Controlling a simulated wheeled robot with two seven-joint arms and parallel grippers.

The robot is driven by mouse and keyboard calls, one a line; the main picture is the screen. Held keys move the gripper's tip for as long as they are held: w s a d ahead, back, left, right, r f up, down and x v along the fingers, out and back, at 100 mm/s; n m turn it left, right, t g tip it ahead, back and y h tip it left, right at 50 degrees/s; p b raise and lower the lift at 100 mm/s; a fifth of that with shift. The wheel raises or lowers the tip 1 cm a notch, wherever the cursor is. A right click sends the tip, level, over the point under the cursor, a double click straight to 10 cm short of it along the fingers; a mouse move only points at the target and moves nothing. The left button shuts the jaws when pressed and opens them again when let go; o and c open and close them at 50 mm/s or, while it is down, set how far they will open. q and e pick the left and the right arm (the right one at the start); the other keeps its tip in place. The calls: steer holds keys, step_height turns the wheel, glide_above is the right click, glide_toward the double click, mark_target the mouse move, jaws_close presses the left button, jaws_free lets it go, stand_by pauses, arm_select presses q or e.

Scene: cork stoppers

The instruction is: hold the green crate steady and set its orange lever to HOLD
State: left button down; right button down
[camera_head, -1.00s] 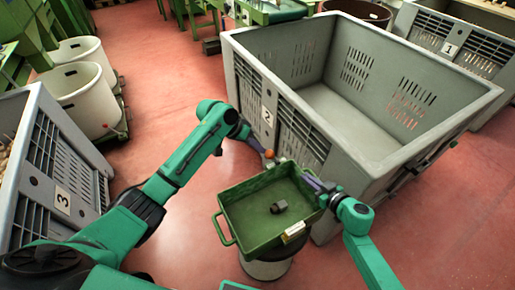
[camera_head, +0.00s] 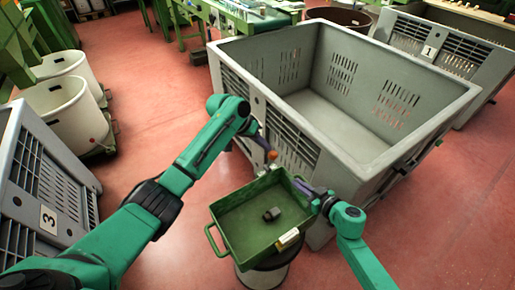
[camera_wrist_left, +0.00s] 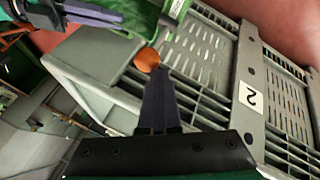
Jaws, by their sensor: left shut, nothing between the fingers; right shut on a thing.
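The green crate (camera_head: 236,237) is a shallow open tray on a round stand, with a dark block (camera_head: 272,214) inside. The orange lever's round knob (camera_head: 271,155) is at the crate's far edge; it also shows in the left wrist view (camera_wrist_left: 146,59). My left gripper (camera_head: 264,145) is shut and empty, its tips right by the knob; I cannot tell if they touch. Its shut fingers (camera_wrist_left: 157,75) point at the knob in the wrist view. My right gripper (camera_head: 304,188) is shut on the crate's right rim. The lever's markings are not readable.
A large grey bin marked 2 (camera_head: 340,150) stands close behind the crate and the left gripper. A grey bin marked 3 (camera_head: 45,190) is at left, with cream tubs (camera_head: 65,105) behind it. Red floor (camera_head: 150,100) is open between them.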

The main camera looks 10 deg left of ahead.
stand_by(0.3)
arm_select(q)
steer(key=shift+r, duration=0.75)
steer(key=w+a+r, duration=0.1)
steer(key=w+r, duration=0.1)
steer(key=r, duration=0.3)
steer(key=w+a+r, duration=0.2)
steer(key=r, duration=0.4)
steer(key=shift+a, duration=0.25)
steer(key=shift+s, duration=0.1)
